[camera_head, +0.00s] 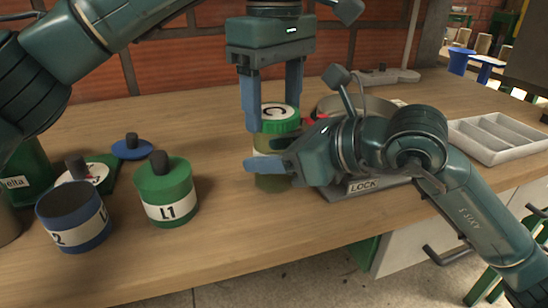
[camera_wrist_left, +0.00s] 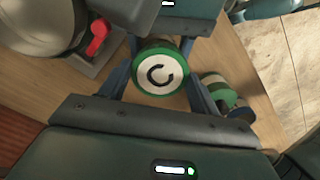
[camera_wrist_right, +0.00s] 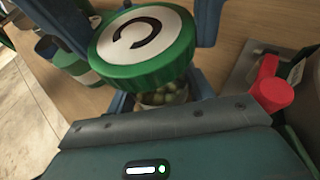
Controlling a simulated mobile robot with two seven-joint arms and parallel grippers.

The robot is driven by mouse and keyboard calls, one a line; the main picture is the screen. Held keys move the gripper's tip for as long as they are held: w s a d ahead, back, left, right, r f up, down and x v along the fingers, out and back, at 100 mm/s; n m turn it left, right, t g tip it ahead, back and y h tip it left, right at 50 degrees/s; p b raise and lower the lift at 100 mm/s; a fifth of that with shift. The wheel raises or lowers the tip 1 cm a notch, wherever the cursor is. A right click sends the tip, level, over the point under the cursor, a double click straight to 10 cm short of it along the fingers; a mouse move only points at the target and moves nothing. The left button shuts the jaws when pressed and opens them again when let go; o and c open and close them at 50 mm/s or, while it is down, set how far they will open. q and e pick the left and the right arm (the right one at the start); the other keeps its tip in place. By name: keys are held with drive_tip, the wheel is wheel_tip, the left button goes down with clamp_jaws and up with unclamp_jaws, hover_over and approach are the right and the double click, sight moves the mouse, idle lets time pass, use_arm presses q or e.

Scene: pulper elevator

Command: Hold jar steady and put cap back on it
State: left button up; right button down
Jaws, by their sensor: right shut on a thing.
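The jar (camera_head: 271,183) is glass with green-brown contents and stands upright on the wooden counter. My right gripper (camera_head: 268,163) is shut on its body from the right; the contents (camera_wrist_right: 165,95) show between the fingers in the right wrist view. The green cap (camera_head: 281,122), with a white top marked C, is at the jar's mouth. I cannot tell if it is fully seated. My left gripper (camera_head: 273,112) points down from above, fingers apart on either side of the cap, which lies between them in the left wrist view (camera_wrist_left: 161,72).
A green L1 canister (camera_head: 165,192) and a blue canister (camera_head: 73,216) stand at left, with a blue lid (camera_head: 132,147) behind. A grey tray (camera_head: 505,138) lies further right. The counter's front middle is clear.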

use_arm(q)
drive_tip(key=o, duration=0.5)
wheel_tip(320, 180, up, 12)
idle(0.6)
use_arm(e)
drive_tip(key=shift+c, duration=2.4)
unclamp_jaws()
drive_tip(key=p+v, duration=0.1)
drive_tip(key=v, duration=1)
drive_tip(key=shift+s+d+r+p, duration=0.1)
drive_tip(key=shift+d+p, duration=0.25)
drive_tip(key=shift+d, duration=0.05)
use_arm(q)
drive_tip(key=shift+r, duration=0.85)
use_arm(e)
drive_tip(key=shift+s+d+r, duration=0.3)
drive_tip(key=shift+s+d, duration=0.1)
drive_tip(key=shift+d, duration=0.15)
